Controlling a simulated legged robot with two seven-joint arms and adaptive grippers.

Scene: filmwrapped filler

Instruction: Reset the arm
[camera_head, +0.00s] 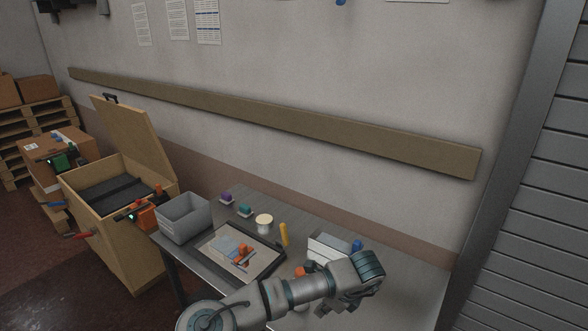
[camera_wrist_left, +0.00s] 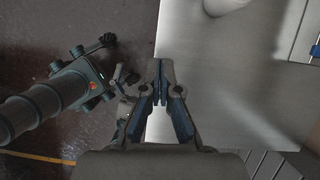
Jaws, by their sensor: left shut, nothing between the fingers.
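My left arm comes in from the bottom of the head view and reaches over the front right of the table (camera_head: 405,290). My left gripper (camera_head: 348,303) is partly hidden by its own wrist there. In the left wrist view the left gripper (camera_wrist_left: 161,68) has its fingers together with nothing between them, above the table's edge. My right gripper does not show for certain in either view.
The table holds a grey bin (camera_head: 184,219), a tray (camera_head: 267,262) with an orange-handled tool, a white cup (camera_head: 264,222), a yellow stick (camera_head: 284,234) and a white box (camera_head: 325,249). An open wooden crate (camera_head: 130,255) stands left. A wall lies behind.

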